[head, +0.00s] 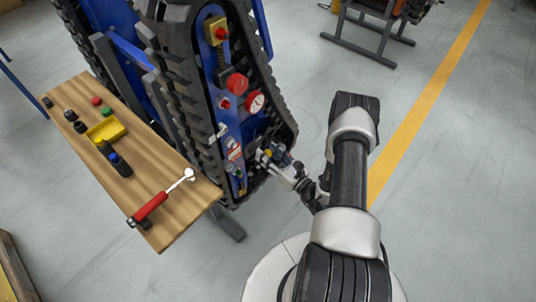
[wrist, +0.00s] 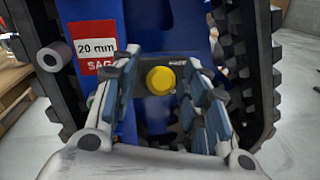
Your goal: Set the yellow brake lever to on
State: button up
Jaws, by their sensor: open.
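The yellow brake lever shows in the wrist view as a round yellow knob (wrist: 160,81), seen nearly end-on, in front of a small dark label on the blue carrier panel (wrist: 128,15). My gripper (wrist: 160,65) is open, with one finger on each side of the knob and no clear contact with either. In the head view my gripper (head: 267,155) is at the lower right part of the tracked carrier (head: 185,70), close to its blue panel. The lever's shaft and its marked positions cannot be made out.
A red and white "20 mm SAG" sign (wrist: 92,48) is left of my fingers, and black tracks (wrist: 262,75) flank the panel. A wooden bench (head: 170,205) with a ratchet (head: 152,206) stands left.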

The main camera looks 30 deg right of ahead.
jog(key=shift+w+a, duration=0.1)
jog(key=shift+w, duration=0.2)
jog(key=shift+c, duration=0.4)
grip_shut()
